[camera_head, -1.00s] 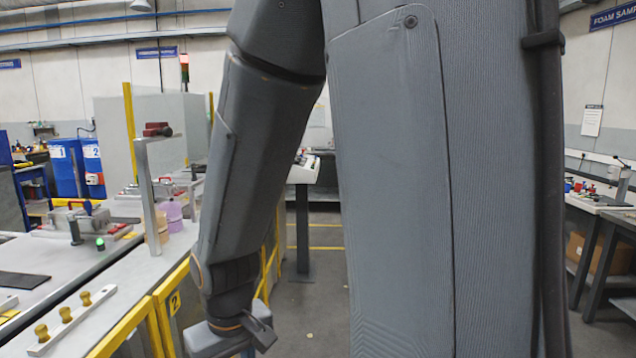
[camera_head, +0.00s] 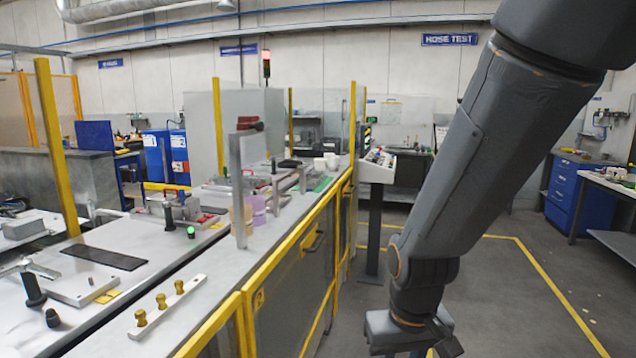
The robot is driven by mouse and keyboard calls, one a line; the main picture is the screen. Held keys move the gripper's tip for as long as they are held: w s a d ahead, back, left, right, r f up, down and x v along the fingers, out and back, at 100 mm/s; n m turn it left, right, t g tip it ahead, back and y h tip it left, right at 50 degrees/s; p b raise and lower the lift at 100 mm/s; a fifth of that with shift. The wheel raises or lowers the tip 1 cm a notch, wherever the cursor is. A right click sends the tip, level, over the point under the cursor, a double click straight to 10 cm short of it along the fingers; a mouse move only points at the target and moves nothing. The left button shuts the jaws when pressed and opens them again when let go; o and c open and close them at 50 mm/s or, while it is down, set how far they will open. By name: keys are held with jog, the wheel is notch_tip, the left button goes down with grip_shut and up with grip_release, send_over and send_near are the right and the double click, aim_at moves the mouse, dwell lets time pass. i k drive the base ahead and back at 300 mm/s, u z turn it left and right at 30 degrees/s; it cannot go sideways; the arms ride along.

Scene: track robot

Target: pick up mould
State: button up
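No single thing is clearly identifiable as the mould. A metal fixture with a red handle (camera_head: 172,207) lies on the long grey workbench (camera_head: 215,262) at left. Pale yellow and lilac blocks (camera_head: 250,212) stand farther along the bench, beside an upright metal post. My gripper (camera_head: 408,332) hangs low at the bottom right, over the floor side of the bench's yellow-framed panels and apart from the bench objects. Its fingertips are not clearly shown, and I see nothing held in it.
Yellow-framed panels (camera_head: 290,270) line the bench's side. A white rail with brass knobs (camera_head: 160,312) and a dark mat (camera_head: 105,258) lie on the bench. A control console (camera_head: 378,168) stands at the aisle. The floor at right is open, marked with yellow lines.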

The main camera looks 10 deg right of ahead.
aim_at(313, 181)
jog(key=z, duration=0.8)
jog(key=k, duration=1.1)
jog(key=z, duration=0.9)
jog(key=i, duration=1.9)
jog(key=u, duration=0.45)
jog(key=i, duration=1.85)
jog(key=u, duration=0.5)
jog(key=i, duration=1.7)
jog(key=u, duration=1.15)
jog(key=i, duration=0.95)
jog(key=u, duration=1.75)
jog(key=i, duration=0.8)
jog(key=u, duration=0.6)
